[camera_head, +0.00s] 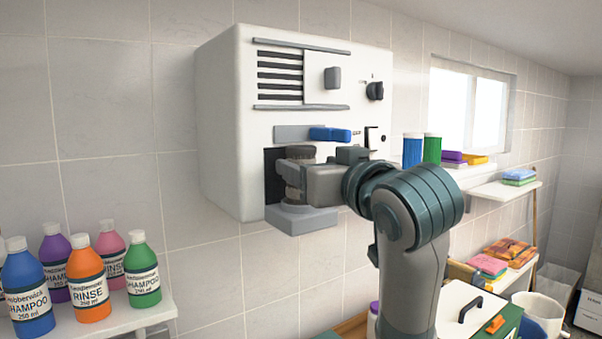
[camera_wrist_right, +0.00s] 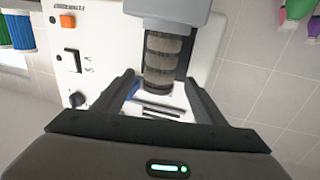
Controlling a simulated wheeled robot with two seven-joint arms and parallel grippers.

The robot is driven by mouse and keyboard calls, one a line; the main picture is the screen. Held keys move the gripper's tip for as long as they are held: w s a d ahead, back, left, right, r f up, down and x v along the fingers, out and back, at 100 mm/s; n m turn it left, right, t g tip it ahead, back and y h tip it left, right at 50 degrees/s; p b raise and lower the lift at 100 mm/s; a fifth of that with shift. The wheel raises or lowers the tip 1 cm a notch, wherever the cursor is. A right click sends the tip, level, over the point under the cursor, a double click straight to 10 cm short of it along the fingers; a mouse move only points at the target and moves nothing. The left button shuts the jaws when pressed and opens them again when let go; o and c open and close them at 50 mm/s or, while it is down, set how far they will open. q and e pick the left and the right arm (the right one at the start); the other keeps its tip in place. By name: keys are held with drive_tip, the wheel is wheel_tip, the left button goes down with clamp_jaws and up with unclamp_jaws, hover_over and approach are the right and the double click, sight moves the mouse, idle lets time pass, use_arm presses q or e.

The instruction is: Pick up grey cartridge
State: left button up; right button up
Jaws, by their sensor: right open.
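The grey cartridge (camera_head: 300,152) is a ribbed dark-grey cylinder standing upright in the dark recess of the white wall unit (camera_head: 225,120), above a light-grey ledge (camera_head: 300,220). In the wrist view the cartridge (camera_wrist_right: 164,62) appears between the two fingers of my right gripper (camera_wrist_right: 159,80). The right gripper is open, its fingers on either side of the cartridge's near end; contact cannot be told. In the head view the right gripper (camera_head: 308,182) reaches in from the right and partly covers the cartridge. My left gripper is not in view.
A blue lever (camera_head: 330,134) sits just above the recess. Knobs and a vent are higher on the unit. A shelf (camera_head: 130,318) with several shampoo and rinse bottles is at lower left. Blue and green cylinders (camera_head: 412,151) and shelves with folded towels (camera_head: 505,190) are at right.

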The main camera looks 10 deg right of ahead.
sight(301, 160)
idle(0.3)
drive_tip(key=shift+w+a+r+p, duration=0.15)
drive_tip(key=shift+w+r+p, duration=0.05)
drive_tip(key=shift+w+p, duration=0.95)
drive_tip(key=shift+w+a+p, duration=0.15)
drive_tip(key=shift+w+p, duration=0.55)
drive_tip(key=shift+w, duration=0.15)
drive_tip(key=shift+w+a+f, duration=0.15)
drive_tip(key=shift+w, duration=0.4)
drive_tip(key=shift+c, duration=0.4)
drive_tip(key=c, duration=1.1)
